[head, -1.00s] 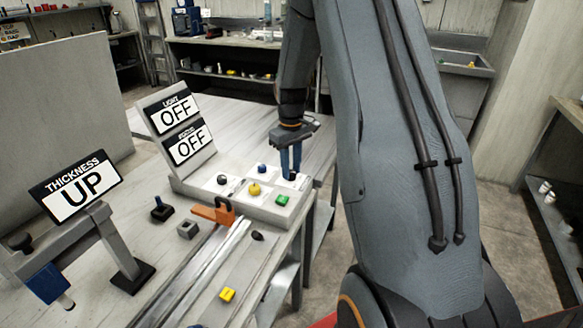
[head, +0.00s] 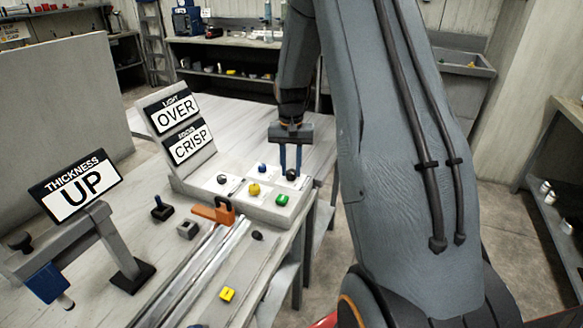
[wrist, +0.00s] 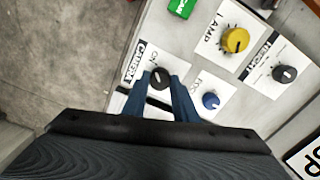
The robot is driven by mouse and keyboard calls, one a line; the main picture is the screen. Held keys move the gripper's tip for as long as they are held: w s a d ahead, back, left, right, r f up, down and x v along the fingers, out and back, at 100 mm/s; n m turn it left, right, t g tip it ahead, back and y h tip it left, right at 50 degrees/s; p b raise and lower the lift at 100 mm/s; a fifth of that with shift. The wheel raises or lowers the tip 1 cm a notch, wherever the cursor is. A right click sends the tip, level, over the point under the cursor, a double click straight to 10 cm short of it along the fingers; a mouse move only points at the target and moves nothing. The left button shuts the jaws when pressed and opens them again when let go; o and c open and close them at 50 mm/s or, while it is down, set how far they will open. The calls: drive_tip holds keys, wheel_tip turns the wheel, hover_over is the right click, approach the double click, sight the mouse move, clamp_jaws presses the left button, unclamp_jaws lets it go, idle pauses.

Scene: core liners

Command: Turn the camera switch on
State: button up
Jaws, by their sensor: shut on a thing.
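The camera switch is a round black knob (wrist: 160,79) on a white plate marked CAMERA, with ON printed beside it in the wrist view. In the head view the knob (head: 291,175) is at the back right of the pale control panel (head: 180,187). My gripper (head: 290,172) points down there, with its blue fingers shut on the knob's two sides. It also shows in the wrist view (wrist: 161,84). Two signs stand behind the panel: the light sign (head: 174,111) reads OVER and the focus sign (head: 190,145) reads CRISP.
Near the camera knob are a yellow lamp knob (wrist: 235,40), a blue knob (wrist: 210,101), another black knob (wrist: 285,74) and a green button (wrist: 182,8). An orange clamp (head: 217,212) and a THICKNESS UP sign (head: 76,187) are at the left.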

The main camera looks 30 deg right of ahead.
sight(291, 171)
drive_tip(key=shift+w+r+m, duration=0.15)
drive_tip(key=shift+w+m, duration=0.05)
drive_tip(key=shift+m, duration=0.2)
drive_tip(key=o, duration=1)
drive_tip(key=shift+s, duration=0.1)
drive_tip(key=shift+o, duration=0.2)
drive_tip(key=shift+r+b, duration=1)
drive_tip(key=shift+r, duration=2.85)
drive_tip(key=s+a+f+n, duration=0.1)
drive_tip(key=s+a+n, duration=0.2)
drive_tip(key=s+a, duration=0.5)
drive_tip(key=s+a+f+n+t, duration=0.1)
drive_tip(key=s+a+n, duration=0.3)
drive_tip(key=s+a, duration=0.5)
drive_tip(key=s+f, duration=0.1)
drive_tip(key=s, duration=0.5)
drive_tip(key=shift+a+n, duration=0.2)
drive_tip(key=shift+n, duration=0.1)
